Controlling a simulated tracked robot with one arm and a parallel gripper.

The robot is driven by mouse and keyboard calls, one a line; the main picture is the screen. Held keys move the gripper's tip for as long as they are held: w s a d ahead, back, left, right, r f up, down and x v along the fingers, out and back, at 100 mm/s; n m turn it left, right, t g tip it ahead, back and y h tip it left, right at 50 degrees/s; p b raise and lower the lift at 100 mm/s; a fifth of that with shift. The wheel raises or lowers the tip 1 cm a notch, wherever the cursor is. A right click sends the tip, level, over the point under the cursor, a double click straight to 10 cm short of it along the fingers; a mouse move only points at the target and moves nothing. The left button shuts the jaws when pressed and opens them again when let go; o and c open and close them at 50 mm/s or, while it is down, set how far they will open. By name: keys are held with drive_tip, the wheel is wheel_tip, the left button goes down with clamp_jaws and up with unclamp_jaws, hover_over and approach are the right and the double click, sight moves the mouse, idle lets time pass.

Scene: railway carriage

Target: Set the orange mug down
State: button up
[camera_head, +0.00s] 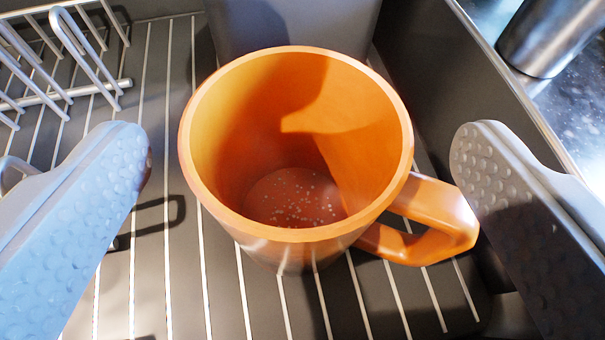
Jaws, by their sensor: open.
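The orange mug (290,235) stands upright on a dark drying tray (150,255) with pale ribs. Its open top faces me, and its handle points right and toward me. The inside is empty apart from small pale specks on the bottom. My gripper (305,155) is open, with one dimpled finger on each side of the mug. The left finger is clear of the mug wall. The right finger is close to the handle's end; I cannot tell whether they touch.
A wire rack (65,55) stands at the upper left. A grey container (290,25) is right behind the mug. The tray's raised wall (440,80) runs along the right. Beyond it, a dark metallic cylinder (550,40) stands on a speckled counter (585,100).

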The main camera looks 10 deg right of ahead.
drive_tip(key=v, duration=0.9)
drive_tip(key=shift+s, duration=0.25)
clamp_jaws()
idle(0.4)
idle(1.1)
drive_tip(key=w+a+r+t, duration=0.1)
drive_tip(key=a+r, duration=0.2)
drive_tip(key=r, duration=0.8)
drive_tip(key=a+r, duration=0.3)
drive_tip(key=r, duration=0.8)
drive_tip(key=s+a+r+y, duration=0.1)
drive_tip(key=s+a+r, duration=0.2)
drive_tip(key=r, duration=0.4)
drive_tip(key=s+a+r+n+t, duration=0.1)
drive_tip(key=s+a+r, duration=0.3)
drive_tip(key=r, duration=0.3)
drive_tip(key=s+a+r+y+b, duration=0.1)
drive_tip(key=s+a+r, duration=0.3)
drive_tip(key=r, duration=0.3)
drive_tip(key=shift+s+a+n+y, duration=0.2)
drive_tip(key=shift+a+n+y, duration=0.1)
drive_tip(key=shift+a+n, duration=0.1)
